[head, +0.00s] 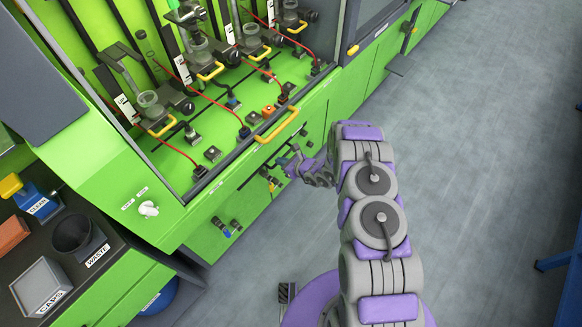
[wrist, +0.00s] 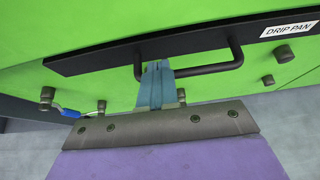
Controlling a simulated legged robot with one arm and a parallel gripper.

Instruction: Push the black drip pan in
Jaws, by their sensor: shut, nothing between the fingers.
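The black drip pan (wrist: 100,56) shows in the wrist view as a long black front strip against the green bench, with a black bar handle (wrist: 215,69) standing out from it. My gripper (wrist: 157,66) is shut and empty. Its blue-grey fingertips overlap the left part of the handle; I cannot tell whether they touch it. In the head view, my gripper (head: 291,163) is at the bench front, below the yellow handle. The drip pan cannot be made out there.
Dark knobs (wrist: 283,54) stick out below the pan in the wrist view, with a blue fitting (wrist: 68,112) at left. A yellow handle (head: 277,126) and a white OFF/ON knob (head: 148,209) are on the bench front.

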